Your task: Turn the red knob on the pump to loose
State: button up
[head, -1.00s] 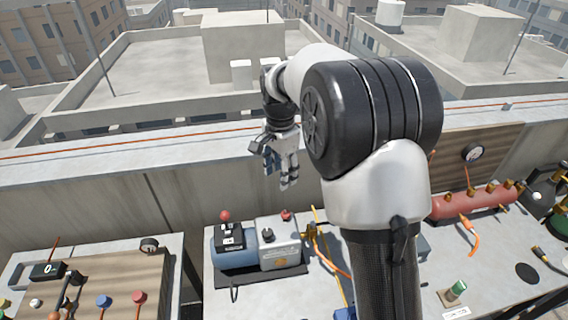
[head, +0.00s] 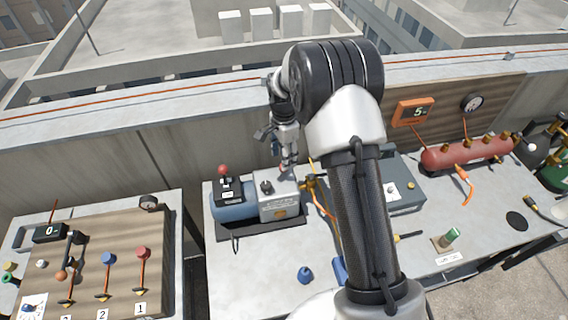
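The pump (head: 235,208) stands on the bench, with a blue motor body and a grey block (head: 278,206) on a black base. A red ball (head: 223,169) tops the black switch box at its left end. A black knob (head: 266,187) sits on the grey block. The small red knob at the back right of the block is now mostly hidden by my gripper. My gripper (head: 285,160) points down at that back right corner, close above or at the red knob. The fingers are too small and overlapped to tell their opening or contact.
A panel with levers (head: 110,270) is at left. A blue bulb-shaped piece (head: 305,274) lies in front.

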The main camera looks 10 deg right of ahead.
jog(key=shift+f, duration=2)
jog(key=shift+c, duration=0.3)
jog(key=c, duration=1)
